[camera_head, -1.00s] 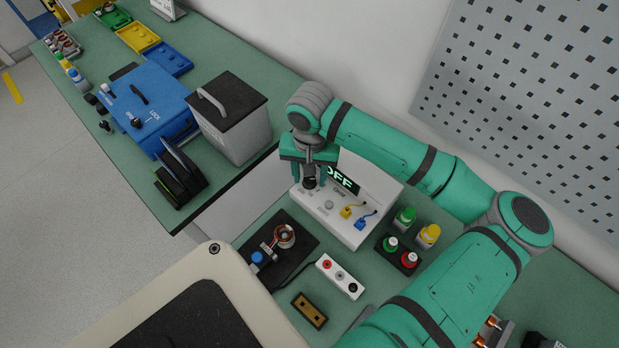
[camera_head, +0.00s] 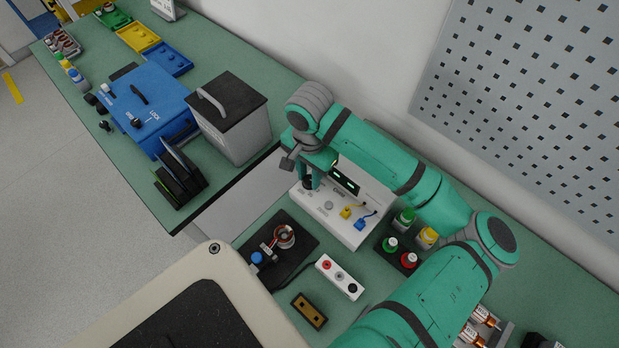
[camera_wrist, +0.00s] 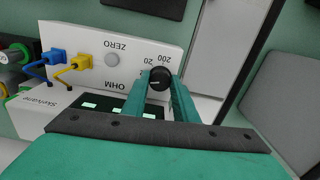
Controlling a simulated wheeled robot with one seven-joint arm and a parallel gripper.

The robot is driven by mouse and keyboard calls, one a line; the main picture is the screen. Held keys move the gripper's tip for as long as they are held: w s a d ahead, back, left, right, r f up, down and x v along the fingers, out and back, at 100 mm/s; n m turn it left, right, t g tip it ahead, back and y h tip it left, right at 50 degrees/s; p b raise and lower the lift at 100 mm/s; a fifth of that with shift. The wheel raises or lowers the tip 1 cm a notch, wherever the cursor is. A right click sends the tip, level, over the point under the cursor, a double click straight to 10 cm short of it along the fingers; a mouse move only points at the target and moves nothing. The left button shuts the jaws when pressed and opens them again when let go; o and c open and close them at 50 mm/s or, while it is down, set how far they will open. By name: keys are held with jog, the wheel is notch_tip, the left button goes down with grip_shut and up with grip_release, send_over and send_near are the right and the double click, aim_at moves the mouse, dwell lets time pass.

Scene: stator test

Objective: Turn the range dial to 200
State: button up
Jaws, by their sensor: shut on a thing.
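The range dial (camera_wrist: 159,76) is a black round knob on the white ohm meter (camera_wrist: 90,50). The labels 200 and 20 show beside it in the wrist view. A pale mark shows on the knob; I cannot tell surely which label it points at. My gripper (camera_wrist: 161,84) is shut on the dial, one green finger on each side. In the head view my gripper (camera_head: 309,180) reaches down to the meter's (camera_head: 345,222) left end and mostly hides the dial. The meter's dark display (camera_head: 345,181) is lit with small pale marks.
A yellow plug (camera_wrist: 80,61) and a blue plug (camera_wrist: 57,57) sit in the meter, with a grey ZERO button (camera_wrist: 112,59) nearby. A black plate (camera_head: 300,238) with a copper-wound part, a terminal box (camera_head: 340,277) and capped bottles (camera_head: 404,218) stand close by.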

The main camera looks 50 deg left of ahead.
aim_at(310, 179)
jog(key=m, duration=0.7)
jog(key=shift+w+m, duration=0.15)
jog(key=shift+m, duration=0.15)
jog(key=o, duration=0.8)
jog(key=shift+r, duration=3)
